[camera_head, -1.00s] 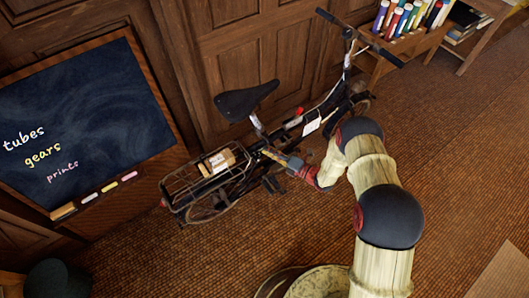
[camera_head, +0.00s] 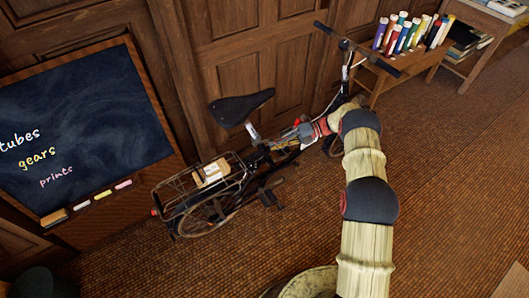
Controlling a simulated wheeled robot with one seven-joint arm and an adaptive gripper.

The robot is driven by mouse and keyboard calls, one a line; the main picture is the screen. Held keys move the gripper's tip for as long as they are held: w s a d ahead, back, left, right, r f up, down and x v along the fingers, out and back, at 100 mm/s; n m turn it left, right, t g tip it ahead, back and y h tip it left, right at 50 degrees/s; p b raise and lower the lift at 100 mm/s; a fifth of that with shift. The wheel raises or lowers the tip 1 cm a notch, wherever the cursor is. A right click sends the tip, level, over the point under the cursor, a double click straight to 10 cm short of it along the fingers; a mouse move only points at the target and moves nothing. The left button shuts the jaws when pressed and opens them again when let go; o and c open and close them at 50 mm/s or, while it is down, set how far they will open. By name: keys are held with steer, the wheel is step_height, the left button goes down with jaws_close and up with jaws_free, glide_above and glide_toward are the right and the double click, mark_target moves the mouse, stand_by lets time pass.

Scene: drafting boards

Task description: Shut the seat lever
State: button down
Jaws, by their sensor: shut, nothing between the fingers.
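A dark bicycle stands against the panelled wall, with a black saddle (camera_head: 241,107) on a silver seat post (camera_head: 252,131). The seat lever is too small to tell apart from the dark parts around the foot of the post. My gripper (camera_head: 273,147) is shut and empty. It points left along the bicycle frame, just right of and below the foot of the seat post. I cannot tell whether its fingertips touch the bicycle. My wrist and gripper hide part of the frame's top tube.
A rear rack (camera_head: 178,188) carries a pale bundle (camera_head: 211,173). A chalkboard (camera_head: 80,135) leans on the left. A wooden stand with coloured tubes (camera_head: 407,38) is at the back right. The brown floor (camera_head: 455,150) right of my arm is clear.

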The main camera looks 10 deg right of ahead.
steer(key=p+v, duration=0.4)
steer(key=v, duration=0.5)
steer(key=shift+s+d, duration=0.3)
stand_by(0.3)
stand_by(0.5)
